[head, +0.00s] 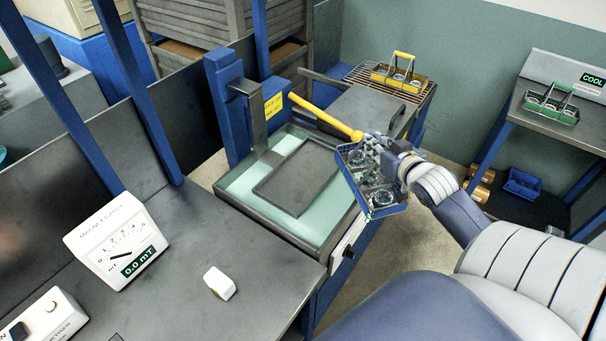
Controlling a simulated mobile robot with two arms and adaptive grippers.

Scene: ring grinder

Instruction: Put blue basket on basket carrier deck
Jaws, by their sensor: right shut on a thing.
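The blue basket (383,211) hangs from my right gripper (384,150) and holds several shiny metal rings. It is tilted in the picture and appears over the right rim of the wash tank. The gripper is shut at the basket's upper side; the fingertips are partly hidden among the basket parts. The basket carrier deck appears to be the dark flat plate (296,178), hung from a grey bracket on a blue column over the pale green tank. The plate is bare and lies just left of the basket. My left gripper is not in view.
A yellow lever (325,118) reaches over the tank towards my right gripper. A yellow basket (398,76) stands on a rack behind, and a green basket (551,106) on the right bench. A gauge (118,243) and a white block (219,283) sit on the left bench.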

